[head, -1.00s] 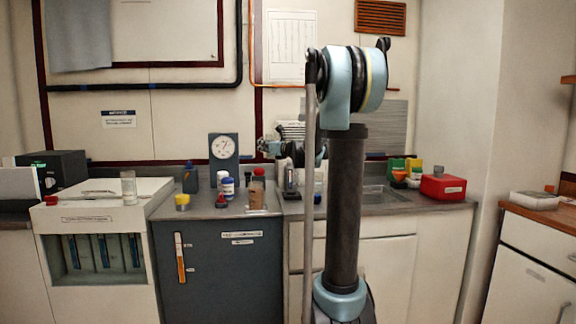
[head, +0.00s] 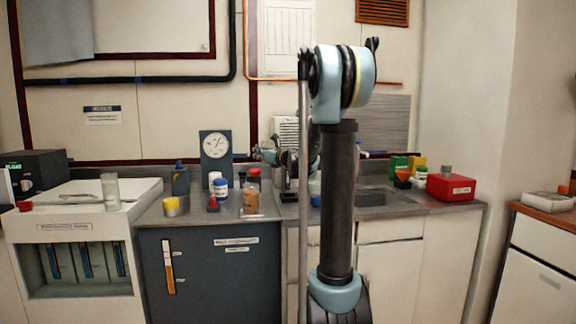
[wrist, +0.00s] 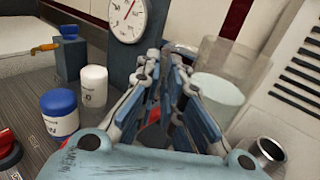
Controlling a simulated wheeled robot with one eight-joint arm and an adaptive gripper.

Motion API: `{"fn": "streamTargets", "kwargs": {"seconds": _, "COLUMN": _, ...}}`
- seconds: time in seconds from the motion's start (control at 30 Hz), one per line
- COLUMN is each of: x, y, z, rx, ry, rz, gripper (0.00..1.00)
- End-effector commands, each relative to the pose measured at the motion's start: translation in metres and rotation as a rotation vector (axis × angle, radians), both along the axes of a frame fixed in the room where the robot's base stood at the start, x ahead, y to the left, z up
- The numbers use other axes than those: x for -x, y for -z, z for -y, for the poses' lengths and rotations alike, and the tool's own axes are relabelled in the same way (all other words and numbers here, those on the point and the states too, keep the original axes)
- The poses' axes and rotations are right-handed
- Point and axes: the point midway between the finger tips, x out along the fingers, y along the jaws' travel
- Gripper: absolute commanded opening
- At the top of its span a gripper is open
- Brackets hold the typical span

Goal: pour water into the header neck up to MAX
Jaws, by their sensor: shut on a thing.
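My gripper (wrist: 163,62) is in the middle of the wrist view, its two blue-grey fingers close together. It is shut on what looks like a clear jug (wrist: 218,98), which stands out to the right of the fingers with pale liquid in its lower part. The exact grip spot is hidden. An open metal neck (wrist: 268,152) shows at lower right; I cannot tell if it is the header neck. In the head view my gripper (head: 262,154) is small, above the counter. A level strip (head: 169,267), white above and orange below, is on the dark cabinet; its marks are unreadable.
A round gauge (head: 215,145) stands at the back. A blue-capped white bottle (wrist: 60,115) and a white bottle (wrist: 93,87) are left of the fingers. A brown jar (head: 251,200) is near the counter's front. A red box (head: 450,187) lies right of the sink (head: 375,197).

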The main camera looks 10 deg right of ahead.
Motion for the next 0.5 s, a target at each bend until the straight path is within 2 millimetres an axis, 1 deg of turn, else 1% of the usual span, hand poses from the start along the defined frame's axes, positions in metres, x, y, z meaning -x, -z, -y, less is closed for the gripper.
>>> {"fn": "streamTargets", "kwargs": {"seconds": 0.23, "x": 0.000, "y": -0.002, "z": -0.003, "rx": -0.023, "ry": -0.004, "rz": -0.011, "gripper": 0.00}}
{"fn": "streamTargets", "kwargs": {"seconds": 0.5, "x": -0.003, "y": -0.012, "z": 0.002, "rx": -0.125, "ry": -0.004, "rz": -0.054, "gripper": 0.00}}
